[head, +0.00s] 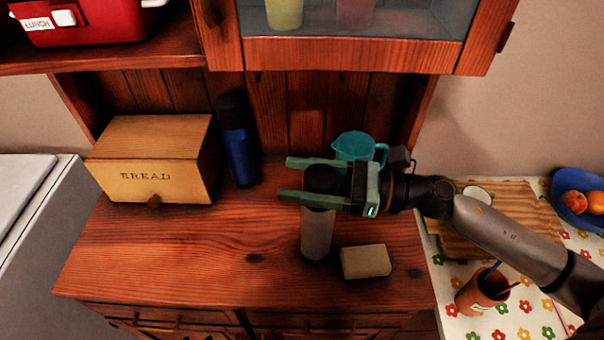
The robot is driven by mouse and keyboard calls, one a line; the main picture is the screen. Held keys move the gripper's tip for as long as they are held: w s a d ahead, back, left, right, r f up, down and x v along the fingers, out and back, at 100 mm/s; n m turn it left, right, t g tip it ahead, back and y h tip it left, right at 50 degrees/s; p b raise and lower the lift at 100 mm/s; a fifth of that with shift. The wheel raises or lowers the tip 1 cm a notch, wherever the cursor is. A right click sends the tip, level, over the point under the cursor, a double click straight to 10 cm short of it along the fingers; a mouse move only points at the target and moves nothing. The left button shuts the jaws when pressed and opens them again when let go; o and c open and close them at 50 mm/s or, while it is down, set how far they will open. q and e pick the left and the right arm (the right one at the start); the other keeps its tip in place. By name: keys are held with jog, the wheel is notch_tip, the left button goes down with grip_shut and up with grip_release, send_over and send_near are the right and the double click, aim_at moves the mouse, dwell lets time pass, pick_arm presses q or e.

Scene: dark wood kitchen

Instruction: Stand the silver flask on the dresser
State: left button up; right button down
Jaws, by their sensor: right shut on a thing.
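The silver flask (317,232) has a black cap and a grey body. It is upright over the front middle of the dresser top (190,255). My right gripper (308,180) reaches in from the right with green fingers either side of the flask's top, shut on it. The flask's base looks at or very near the wood; I cannot tell whether it touches. Part of the cap and upper body is hidden by the fingers. My left gripper is not in view.
A bread box (150,165) and a blue flask (238,145) stand at the back left. A teal jug (355,147) is behind my right gripper. A pale yellow block (366,262) lies just right of the silver flask. The dresser's front left is clear. A glazed cabinet (350,55) overhangs the back.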

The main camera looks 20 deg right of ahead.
aim_at(320, 184)
jog(key=shift+f+b, duration=0.2)
jog(key=shift+b, duration=0.1)
grip_release()
jog(key=shift+r, duration=0.15)
jog(key=shift+r+p, duration=0.2)
jog(key=shift+p, duration=0.25)
jog(key=d+b, duration=0.1)
jog(key=s+d+f+b, duration=0.1)
jog(key=shift+s+d, duration=0.15)
jog(key=shift+d, duration=0.25)
jog(key=shift+r+b+v, duration=0.2)
jog(key=shift+b+v, duration=0.4)
jog(key=shift+v, duration=1.65)
jog(key=shift+r+b+v, duration=0.2)
jog(key=shift+b+v, duration=0.35)
jog(key=shift+v, duration=1.65)
